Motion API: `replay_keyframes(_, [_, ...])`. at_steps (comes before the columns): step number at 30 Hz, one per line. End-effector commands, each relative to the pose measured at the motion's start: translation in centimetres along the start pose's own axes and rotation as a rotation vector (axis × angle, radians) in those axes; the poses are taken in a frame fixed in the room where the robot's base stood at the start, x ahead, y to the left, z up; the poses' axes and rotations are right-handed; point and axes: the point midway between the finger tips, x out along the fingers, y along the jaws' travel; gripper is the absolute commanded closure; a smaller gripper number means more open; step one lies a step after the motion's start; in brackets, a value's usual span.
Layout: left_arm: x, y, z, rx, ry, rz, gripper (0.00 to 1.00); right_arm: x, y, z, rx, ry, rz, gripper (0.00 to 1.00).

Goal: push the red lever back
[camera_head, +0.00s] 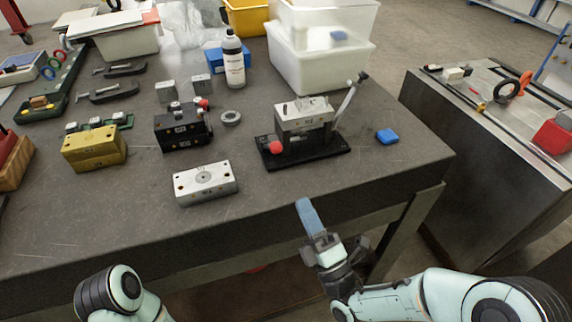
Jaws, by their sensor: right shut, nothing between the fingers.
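A fixture with a black base (324,155) stands near the table's front right, with a silver block (303,115) on it. A red ball-shaped knob (275,147) sits at its left front; how it joins the fixture is hard to see. A grey handle (347,98) with a dark tip leans up to the right at the fixture's right side. My right gripper (304,204) has blue fingers, shut and empty, in front of the table edge. It is nearer than the fixture and apart from the red knob. Only a rounded link of my left arm shows; its gripper is out of view.
A silver block (205,184), a black block (183,130) with a small red knob and a brass block (94,149) stand to the left. White bins (320,68) stand behind. Bare tabletop lies before the fixture.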

Motion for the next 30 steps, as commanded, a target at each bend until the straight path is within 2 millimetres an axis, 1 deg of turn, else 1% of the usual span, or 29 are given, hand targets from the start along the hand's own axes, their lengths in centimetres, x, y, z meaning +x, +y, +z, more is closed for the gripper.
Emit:
replay_keyframes(1, [-0.5,0.2,0.5,0.002,-0.011,0.001,0.27,1.3,0.3,-0.1,0.001,0.001,0.005,1.00])
replay_keyframes(6, [-1.3,0.5,1.8,0.004,-0.050,0.002,0.27,5.0,0.2,0.0,0.001,0.000,0.004,1.00])
replay_keyframes(9, [-1.7,0.6,2.4,0.006,-0.068,0.003,0.27,6.8,0.2,0.0,0.001,0.000,0.003,1.00])
replay_keyframes(13, [-2.0,0.7,3.0,0.007,-0.084,0.003,0.27,8.6,0.1,0.0,0.001,0.000,0.002,1.00])
replay_keyframes(15, [-2.1,0.7,3.1,0.007,-0.088,0.003,0.27,9.2,0.1,0.0,0.001,0.000,0.001,1.00])
replay_keyframes(19, [-2.2,0.8,3.3,0.008,-0.094,0.003,0.27,9.7,0.0,0.0,0.001,0.000,-0.001,1.00])
replay_keyframes(30, [-2.2,0.8,3.4,0.008,-0.095,0.003,0.27,9.8,0.0,0.0,0.001,0.000,-0.002,1.00])
